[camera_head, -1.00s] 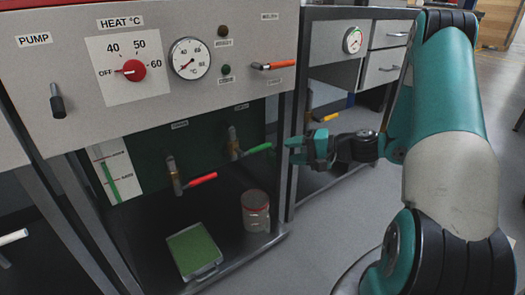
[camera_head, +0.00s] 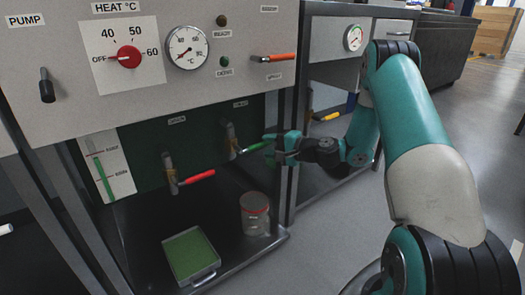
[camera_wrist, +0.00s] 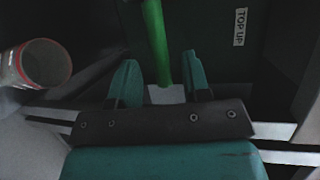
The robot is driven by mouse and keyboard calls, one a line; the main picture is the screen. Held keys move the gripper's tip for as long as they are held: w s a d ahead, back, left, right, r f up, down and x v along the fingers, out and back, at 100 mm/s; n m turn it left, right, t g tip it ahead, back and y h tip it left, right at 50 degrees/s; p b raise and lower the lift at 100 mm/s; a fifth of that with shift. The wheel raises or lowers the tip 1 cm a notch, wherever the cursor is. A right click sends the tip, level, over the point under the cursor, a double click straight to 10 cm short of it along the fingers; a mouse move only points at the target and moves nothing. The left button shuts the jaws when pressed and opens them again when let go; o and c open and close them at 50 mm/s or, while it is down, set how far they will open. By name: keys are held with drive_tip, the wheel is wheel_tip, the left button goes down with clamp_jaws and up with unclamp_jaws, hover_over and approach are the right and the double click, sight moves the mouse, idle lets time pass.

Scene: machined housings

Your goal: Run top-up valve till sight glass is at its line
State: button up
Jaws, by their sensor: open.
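The top-up valve has a green lever handle (camera_head: 254,147) on the dark green back panel under the bench. In the wrist view, the green handle (camera_wrist: 156,40) runs between my two fingers, beside a "TOP UP" label (camera_wrist: 240,27). My gripper (camera_head: 272,150) is open at the handle's free end, with a finger on each side. The wrist view also shows both fingers (camera_wrist: 160,72) apart; I cannot tell if either touches the handle. The sight glass (camera_head: 104,178) is a white plate with a green column and two marks at the left. Its exact level is too small to read.
A red-handled valve (camera_head: 195,178) sits left of the green one. Open floor lies to the right.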

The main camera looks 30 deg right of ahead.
sight(262, 143)
drive_tip(key=shift+b+x, duration=0.3)
drive_tip(key=shift+x, duration=1.2)
drive_tip(key=shift+c, duration=0.4)
clamp_jaws()
drive_tip(key=shift+a+r+n+p, duration=0.1)
drive_tip(key=shift+r+n+p, duration=0.3)
drive_tip(key=shift+r+p, duration=0.5)
drive_tip(key=p, duration=0.1)
drive_tip(key=n+h+p, duration=0.1)
drive_tip(key=shift+a+r+n+g+p, duration=0.1)
drive_tip(key=shift+r+n+g+p, duration=0.2)
drive_tip(key=shift+g+p, duration=0.1)
drive_tip(key=shift+f, duration=0.15)
drive_tip(key=shift+o, duration=0.4)
unclamp_jaws()
